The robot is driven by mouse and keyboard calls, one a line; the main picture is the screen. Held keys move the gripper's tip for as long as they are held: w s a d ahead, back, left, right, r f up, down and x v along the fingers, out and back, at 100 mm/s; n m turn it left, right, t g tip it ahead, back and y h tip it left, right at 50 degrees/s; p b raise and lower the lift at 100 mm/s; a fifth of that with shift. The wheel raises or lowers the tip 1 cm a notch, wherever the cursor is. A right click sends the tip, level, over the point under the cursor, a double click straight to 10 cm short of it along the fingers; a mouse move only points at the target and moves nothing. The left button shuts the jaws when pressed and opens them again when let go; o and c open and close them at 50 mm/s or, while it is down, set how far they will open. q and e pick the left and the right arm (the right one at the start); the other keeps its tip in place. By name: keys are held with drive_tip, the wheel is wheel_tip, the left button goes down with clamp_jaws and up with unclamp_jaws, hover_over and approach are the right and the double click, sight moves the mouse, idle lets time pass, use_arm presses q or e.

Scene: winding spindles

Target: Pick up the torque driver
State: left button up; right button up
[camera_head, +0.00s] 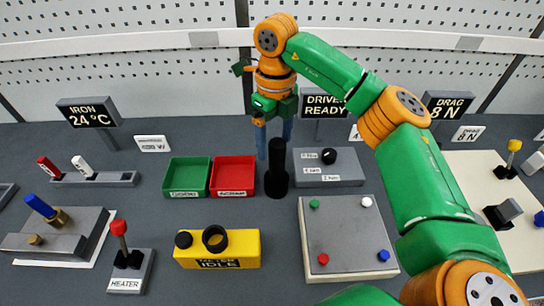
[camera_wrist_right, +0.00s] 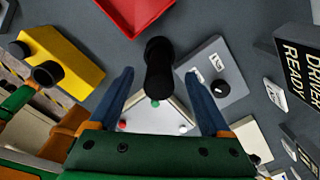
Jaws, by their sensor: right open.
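The torque driver (camera_head: 277,175) looks like a black upright cylinder with a wider lower part, standing on the grey bench beside the red tray. My right gripper (camera_head: 274,140) hangs fingers-down above and just behind it, with its blue fingers spread. In the right wrist view the driver (camera_wrist_right: 159,62) shows in the gap between the two open fingers (camera_wrist_right: 159,76), beyond or level with their tips; contact cannot be told. My left gripper is not in view.
Green (camera_head: 187,178) and red (camera_head: 233,177) trays lie left of the driver. A grey block with a black knob (camera_head: 335,178) and a grey plate (camera_head: 345,235) lie to its right. A yellow box (camera_head: 225,250) is in front. The "DRIVER READY" sign (camera_head: 325,106) stands behind.

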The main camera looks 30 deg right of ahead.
sight(277, 158)
drive_tip(key=f, duration=0.2)
drive_tip(key=s+f+p, duration=0.1)
drive_tip(key=f, duration=0.1)
drive_tip(key=shift+d+f, duration=0.15)
drive_tip(key=shift+f, duration=0.1)
drive_tip(key=shift+w+f, duration=0.1)
drive_tip(key=shift+f, duration=0.35)
clamp_jaws()
